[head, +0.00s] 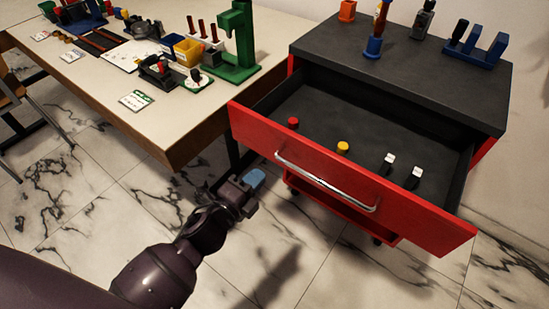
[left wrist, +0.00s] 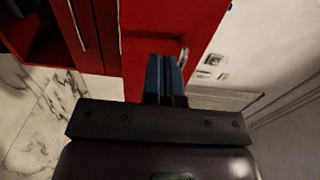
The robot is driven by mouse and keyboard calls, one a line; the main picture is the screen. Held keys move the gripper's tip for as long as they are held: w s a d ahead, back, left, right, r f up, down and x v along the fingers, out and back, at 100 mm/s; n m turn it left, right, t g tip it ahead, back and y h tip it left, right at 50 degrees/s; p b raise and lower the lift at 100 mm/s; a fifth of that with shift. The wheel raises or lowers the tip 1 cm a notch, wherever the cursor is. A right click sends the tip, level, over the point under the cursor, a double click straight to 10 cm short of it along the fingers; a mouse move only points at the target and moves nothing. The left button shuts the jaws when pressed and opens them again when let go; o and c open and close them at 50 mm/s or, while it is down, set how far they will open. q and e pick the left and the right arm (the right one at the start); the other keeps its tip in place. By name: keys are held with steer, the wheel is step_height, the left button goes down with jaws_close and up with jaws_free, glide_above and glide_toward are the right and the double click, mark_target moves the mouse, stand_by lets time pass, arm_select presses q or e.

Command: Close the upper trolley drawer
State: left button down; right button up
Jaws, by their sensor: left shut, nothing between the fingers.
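The upper trolley drawer (head: 350,180) is pulled out of the trolley (head: 400,52), with its red front and silver bar handle (head: 325,182) facing me. A red piece, a yellow piece and two black-and-white pieces stand in it. My left gripper (head: 256,178) is shut and empty, in front of the drawer front near its left part, left of the handle. In the left wrist view its blue fingertips (left wrist: 166,78) lie together in front of a red panel (left wrist: 165,30). I cannot tell whether they touch it. My right gripper is not in view.
A work table (head: 165,125) with several tools, bins and a green stand (head: 236,45) is close left of the trolley. An orange block, a screwdriver in a blue holder and a blue rack (head: 475,48) are on the trolley top. The marble floor (head: 340,265) in front is clear.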

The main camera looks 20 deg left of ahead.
arm_select(q)
steer(key=x, duration=0.6)
steer(key=shift+w+b, duration=0.25)
steer(key=shift+b, duration=0.15)
steer(key=shift+w+d, duration=0.15)
steer(key=shift+w, duration=0.1)
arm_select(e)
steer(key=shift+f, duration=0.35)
arm_select(q)
steer(key=shift+w, duration=0.1)
steer(key=b, duration=0.2)
glide_toward(325, 115)
steer(key=r, duration=0.2)
steer(key=s+r, duration=0.1)
steer(key=r, duration=0.1)
steer(key=shift+a, duration=0.25)
steer(key=b+x, duration=0.2)
steer(key=x, duration=0.8)
steer(key=shift+w, duration=0.25)
steer(key=shift+w+d+r, duration=0.1)
steer(key=shift+w+d, duration=0.05)
steer(key=shift+w, duration=0.15)
steer(key=shift+w+r, duration=0.2)
steer(key=shift+r, duration=0.2)
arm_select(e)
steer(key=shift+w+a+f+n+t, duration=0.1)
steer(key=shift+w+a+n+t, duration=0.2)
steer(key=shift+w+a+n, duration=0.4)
